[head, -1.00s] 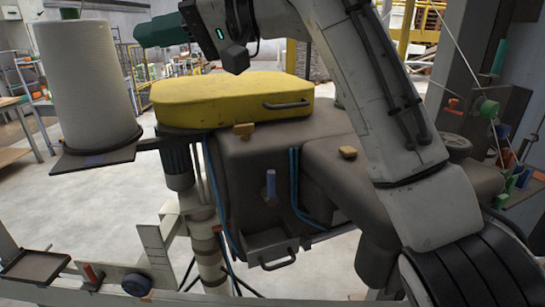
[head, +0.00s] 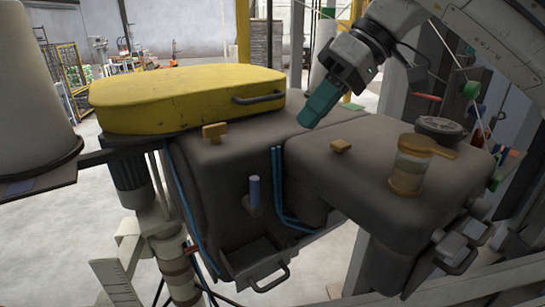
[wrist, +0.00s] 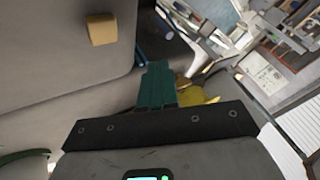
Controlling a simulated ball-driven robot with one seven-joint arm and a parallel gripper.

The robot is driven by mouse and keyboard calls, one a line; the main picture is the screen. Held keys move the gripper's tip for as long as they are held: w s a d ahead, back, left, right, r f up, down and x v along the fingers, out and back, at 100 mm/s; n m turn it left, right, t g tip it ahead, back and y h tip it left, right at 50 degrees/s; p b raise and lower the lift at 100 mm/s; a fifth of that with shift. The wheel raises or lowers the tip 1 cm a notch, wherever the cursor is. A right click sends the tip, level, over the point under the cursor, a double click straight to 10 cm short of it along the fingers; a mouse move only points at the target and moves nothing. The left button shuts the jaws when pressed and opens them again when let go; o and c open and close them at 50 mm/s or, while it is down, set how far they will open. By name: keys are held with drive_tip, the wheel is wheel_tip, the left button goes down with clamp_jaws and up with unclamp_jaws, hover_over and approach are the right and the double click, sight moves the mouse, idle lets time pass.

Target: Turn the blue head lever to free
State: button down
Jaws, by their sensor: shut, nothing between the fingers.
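A blue upright lever (head: 254,193) stands on the front face of the dark brown-grey machine body (head: 225,175), above a small open chute. A blue rod (wrist: 163,27) at the top of the wrist view may be the same lever; I cannot tell for sure. My gripper (head: 305,120) has teal fingers, shut and empty. It hangs tilted above the machine's top, to the right of the lever and higher, apart from it. The fingers also show in the wrist view (wrist: 158,70).
A yellow cover (head: 180,102) with a handle lies on the machine top. Tan knobs (head: 214,132) (head: 341,146), an amber cup-like fitting (head: 408,168) and a round dial (head: 441,127) stand up from it. Blue hoses (head: 278,180) run beside the lever. A pale roll (head: 35,95) stands at left.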

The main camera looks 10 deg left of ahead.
drive_tip(key=shift+a, duration=0.1)
approach(252, 192)
drive_tip(key=a+f, duration=0.1)
drive_tip(key=w+a+f, duration=0.1)
drive_tip(key=f, duration=0.1)
drive_tip(key=shift+w+a+f+p, duration=0.1)
drive_tip(key=shift+w+a+p, duration=0.1)
drive_tip(key=shift+a+p, duration=0.15)
idle(0.4)
drive_tip(key=shift+s+a+t+h, duration=0.2)
drive_tip(key=shift+a+t+h, duration=0.05)
drive_tip(key=shift+t+h, duration=0.05)
